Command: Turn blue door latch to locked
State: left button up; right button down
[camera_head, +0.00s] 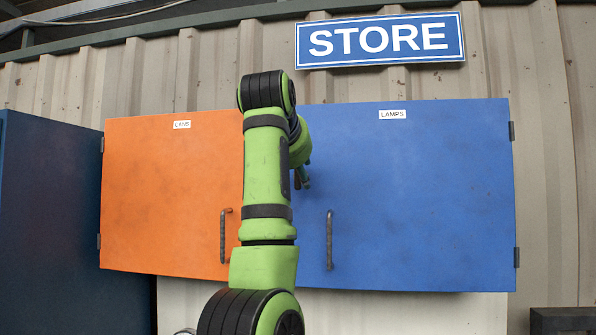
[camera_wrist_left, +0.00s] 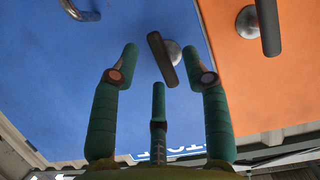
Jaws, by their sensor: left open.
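The blue door (camera_head: 415,200) is closed, labelled LAMPS. Its latch (camera_wrist_left: 162,60) is a dark bar on a round silver base near the door's inner edge, seen in the left wrist view. The bar is slightly tilted in that picture. In the head view my left arm hides the latch. My left gripper (camera_wrist_left: 160,65) is open, with its green fingers spread on either side of the latch bar and a third finger below it. Whether any finger touches the bar is unclear. In the head view only a bit of this gripper (camera_head: 303,180) shows. My right gripper is out of view.
The orange door (camera_head: 165,200) adjoins on the left, with its own latch (camera_wrist_left: 268,25) close by. The blue door's handle (camera_head: 329,240) and the orange door's handle (camera_head: 224,235) stick out lower down. A dark blue cabinet (camera_head: 60,230) stands at far left.

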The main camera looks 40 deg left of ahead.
pick_arm(q)
jog(key=v, duration=1.1)
jog(key=shift+r, duration=0.2)
jog(key=shift+d+f, duration=0.1)
